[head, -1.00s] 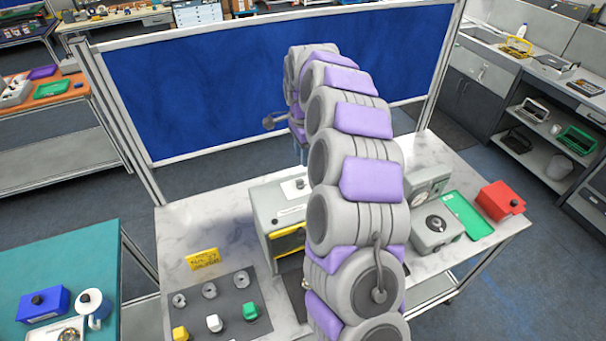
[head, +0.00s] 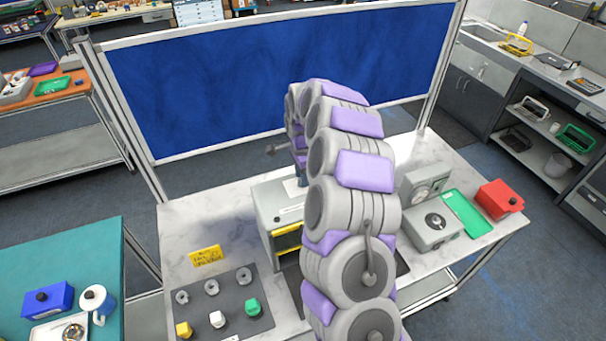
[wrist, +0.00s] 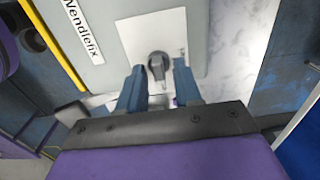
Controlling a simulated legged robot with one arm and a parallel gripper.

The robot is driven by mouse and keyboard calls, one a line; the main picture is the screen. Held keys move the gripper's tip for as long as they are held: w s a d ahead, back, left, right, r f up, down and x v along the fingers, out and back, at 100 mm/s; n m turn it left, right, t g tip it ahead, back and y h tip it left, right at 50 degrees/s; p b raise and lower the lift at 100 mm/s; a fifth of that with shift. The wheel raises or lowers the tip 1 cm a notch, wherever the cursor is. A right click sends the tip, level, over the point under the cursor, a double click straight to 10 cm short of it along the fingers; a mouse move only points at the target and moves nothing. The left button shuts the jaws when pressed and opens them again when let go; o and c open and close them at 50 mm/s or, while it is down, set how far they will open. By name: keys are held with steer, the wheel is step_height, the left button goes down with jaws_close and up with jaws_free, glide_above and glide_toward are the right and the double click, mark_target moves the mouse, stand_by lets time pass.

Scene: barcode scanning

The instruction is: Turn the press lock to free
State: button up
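The grey press (head: 268,208) stands on the marble-topped table, with yellow edges on its front opening. A dark grey lock knob (wrist: 158,66) sits on that plate. My gripper (wrist: 159,70) has two blue fingers that stand apart, one at each side of the knob, with a visible gap. I cannot tell whether either finger touches the knob. In the head view my gripper (head: 301,180) is just over the plate, and the knob is hidden.
A grey device with a round dial (head: 433,222), a green tray (head: 468,216) and a red box (head: 499,199) stand at the right. A dark mat (head: 232,292) with several small parts and a yellow sign (head: 206,256) lie at the left. A blue partition stands behind.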

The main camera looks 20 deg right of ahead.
steer(key=shift+a, duration=0.35)
steer(key=c, duration=0.3)
jaws_close()
steer(key=shift+d, duration=0.1)
